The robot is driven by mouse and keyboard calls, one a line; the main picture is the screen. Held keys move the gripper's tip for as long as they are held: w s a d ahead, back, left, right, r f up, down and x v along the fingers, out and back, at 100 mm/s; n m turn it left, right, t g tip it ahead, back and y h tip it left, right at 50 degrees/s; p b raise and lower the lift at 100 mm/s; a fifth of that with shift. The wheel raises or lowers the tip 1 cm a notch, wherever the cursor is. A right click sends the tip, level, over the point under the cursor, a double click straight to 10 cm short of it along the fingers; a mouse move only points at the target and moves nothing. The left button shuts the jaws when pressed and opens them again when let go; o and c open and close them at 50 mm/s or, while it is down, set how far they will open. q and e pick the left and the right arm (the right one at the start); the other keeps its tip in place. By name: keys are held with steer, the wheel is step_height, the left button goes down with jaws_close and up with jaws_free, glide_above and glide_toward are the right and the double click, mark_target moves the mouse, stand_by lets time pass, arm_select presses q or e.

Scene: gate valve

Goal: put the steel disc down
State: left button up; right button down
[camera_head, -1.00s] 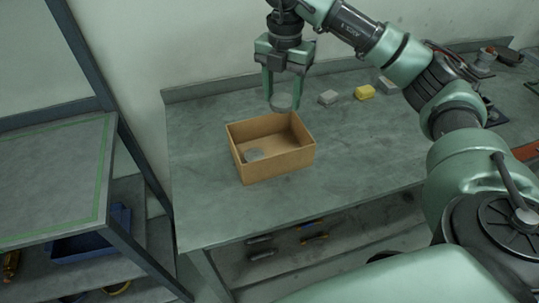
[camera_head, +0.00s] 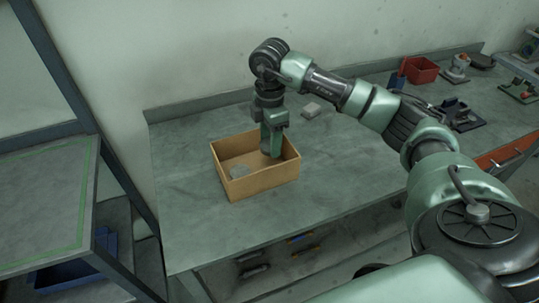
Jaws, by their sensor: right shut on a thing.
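My right gripper (camera_head: 271,151) reaches down into the open cardboard-brown box (camera_head: 262,184) on the bench, near its right inner side. It is shut on a grey steel disc (camera_head: 266,146), which is mostly hidden by the fingers. Whether the held disc touches the box floor cannot be told. My left gripper is out of view.
The grey-green bench (camera_head: 340,180) is clear right of the box. A pale block (camera_head: 311,110) lies behind the arm. A red bin (camera_head: 419,71) and several parts stand at the far right. A shelf unit (camera_head: 45,200) with a green-lined top is at left.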

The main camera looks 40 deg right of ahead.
mark_target(270, 165)
step_height(270, 165, down, 6)
steer(key=shift+f+p, duration=0.1)
steer(key=shift+p, duration=0.35)
steer(key=shift+f, duration=0.2)
steer(key=shift+f, duration=0.15)
steer(key=c, duration=0.6)
jaws_free()
